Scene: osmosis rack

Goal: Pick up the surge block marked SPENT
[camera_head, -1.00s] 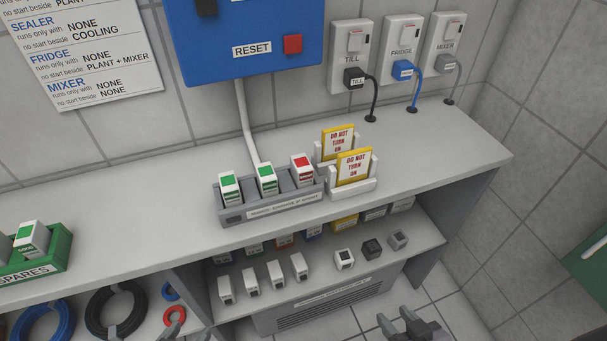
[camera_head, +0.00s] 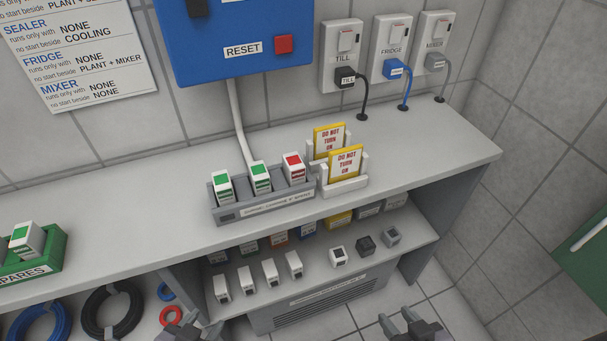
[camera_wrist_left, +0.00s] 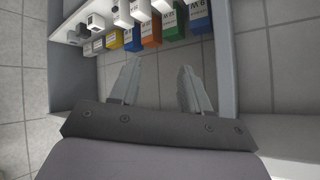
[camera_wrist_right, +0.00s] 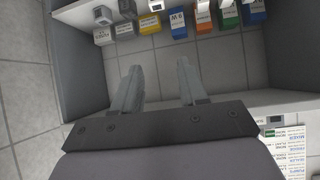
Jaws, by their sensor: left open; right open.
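A grey tray (camera_head: 291,206) on the counter holds three white blocks in a row. Two have green tops, the left block (camera_head: 222,186) and the middle block (camera_head: 260,177). The right block (camera_head: 294,169) has a red top; its marking is too small to read, so I cannot confirm SPENT. My left gripper (camera_head: 190,331) and right gripper (camera_head: 398,322) show at the bottom edge of the head view, below and in front of the counter, well away from the tray. Both are open and empty in the left wrist view (camera_wrist_left: 160,68) and right wrist view (camera_wrist_right: 160,66).
Two yellow-edged DO NOT TURN ON signs (camera_head: 345,163) stand in white holders right of the tray. A green SPARES box (camera_head: 40,262) with a green-topped block sits at left. The lower shelf (camera_head: 320,272) holds several small blocks. The counter's right part is clear.

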